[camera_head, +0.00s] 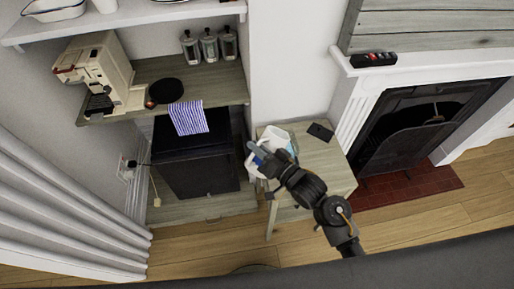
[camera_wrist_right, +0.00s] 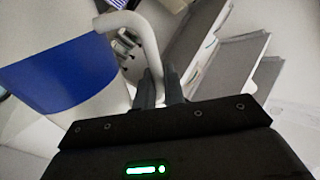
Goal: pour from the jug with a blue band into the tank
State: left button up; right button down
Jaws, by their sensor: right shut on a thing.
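The jug with a blue band (camera_wrist_right: 62,78) fills the left of the right wrist view, large and white with a broad blue band. Its curved white handle (camera_wrist_right: 143,35) runs down between my right gripper's fingers (camera_wrist_right: 160,88), which are shut on it. In the head view the white jug (camera_head: 277,135) shows at the small table, partly hidden by my right gripper (camera_head: 261,157). I cannot tell whether it touches the tabletop. I cannot make out a separate tank for certain. My left gripper is not in view.
The small wooden table (camera_head: 322,165) bears a dark flat object (camera_head: 320,132). Left of it are a black cabinet-like box (camera_head: 200,172) with a striped cloth (camera_head: 188,117), and a shelf with a cream coffee machine (camera_head: 100,65) and several jars (camera_head: 209,46). A fireplace (camera_head: 415,125) stands right.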

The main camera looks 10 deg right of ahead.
aim_at(264, 139)
jog(key=shift+w+d+r+m+p, duration=0.2)
jog(key=shift+r+m+p, duration=0.2)
jog(key=shift+r, duration=0.2)
jog(key=shift+w+d+r+m+p, duration=0.15)
jog(key=shift+r+m+p, duration=0.1)
jog(key=shift+r+m, duration=0.25)
jog(key=shift+w+d+r+m+p, duration=0.2)
jog(key=shift+d+r+m+p, duration=0.1)
jog(key=shift+r+m+p, duration=0.15)
jog(key=shift+w+d+r+m+p, duration=0.25)
jog(key=shift+r+m, duration=0.1)
jog(key=shift+r, duration=0.2)
jog(key=shift+d+r+p, duration=0.1)
jog(key=shift+p, duration=0.45)
